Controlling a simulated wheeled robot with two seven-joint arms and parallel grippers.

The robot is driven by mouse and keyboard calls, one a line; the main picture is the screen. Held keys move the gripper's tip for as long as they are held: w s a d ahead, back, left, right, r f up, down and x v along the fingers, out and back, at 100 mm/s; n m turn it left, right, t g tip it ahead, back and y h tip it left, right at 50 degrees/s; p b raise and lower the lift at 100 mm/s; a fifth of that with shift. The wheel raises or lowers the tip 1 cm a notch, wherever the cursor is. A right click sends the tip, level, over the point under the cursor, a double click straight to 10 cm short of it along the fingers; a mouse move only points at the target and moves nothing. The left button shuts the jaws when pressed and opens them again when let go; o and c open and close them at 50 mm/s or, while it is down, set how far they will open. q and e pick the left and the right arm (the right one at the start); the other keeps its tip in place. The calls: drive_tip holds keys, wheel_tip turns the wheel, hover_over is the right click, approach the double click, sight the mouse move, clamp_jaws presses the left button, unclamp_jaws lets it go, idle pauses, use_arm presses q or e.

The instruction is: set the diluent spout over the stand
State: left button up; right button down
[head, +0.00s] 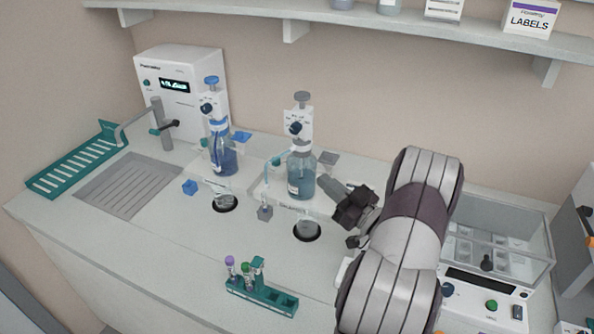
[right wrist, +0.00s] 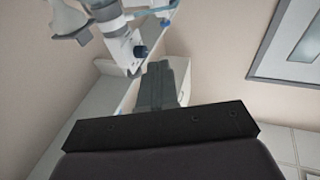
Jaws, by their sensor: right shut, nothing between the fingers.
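A dispenser bottle with teal liquid (head: 301,180) stands upright mid-bench, with a white pump head (head: 298,125) and dark knob. A thin light-blue spout tube (head: 267,172) leaves its left side and bends down above a small grey block (head: 265,212). A black ring (head: 306,232) with clear glassware lies in front of the bottle. I cannot tell which part is the stand. My right gripper (head: 330,186) is shut and empty just right of the bottle; contact is unclear. My left gripper is not in view.
A blue-liquid dispenser (head: 222,158) with a similar ring (head: 224,203) stands to the left. A teal tube rack (head: 262,292) is at the front. A clear-lidded instrument (head: 495,235) stands right of my arm. The bench's left front is clear.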

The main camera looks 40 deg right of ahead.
drive_tip(key=p, duration=0.3)
approach(278, 158)
wheel_tip(278, 158, up, 5)
drive_tip(key=w, duration=0.2)
drive_tip(key=w+f, duration=0.2)
drive_tip(key=w, duration=0.2)
drive_tip(key=shift+w+f+p, duration=0.15)
drive_tip(key=shift+f+p, duration=0.2)
drive_tip(key=shift+f, duration=0.05)
drive_tip(key=shift+a, duration=0.1)
drive_tip(key=b, duration=0.1)
drive_tip(key=w+b, duration=0.1)
drive_tip(key=shift+w+a+f+b, duration=0.15)
drive_tip(key=shift+a+f+b, duration=0.15)
drive_tip(key=shift+f, duration=0.05)
drive_tip(key=shift+w+r, duration=0.1)
drive_tip(key=shift+r, duration=0.25)
drive_tip(key=shift+r+p, duration=0.1)
drive_tip(key=shift+p, duration=0.2)
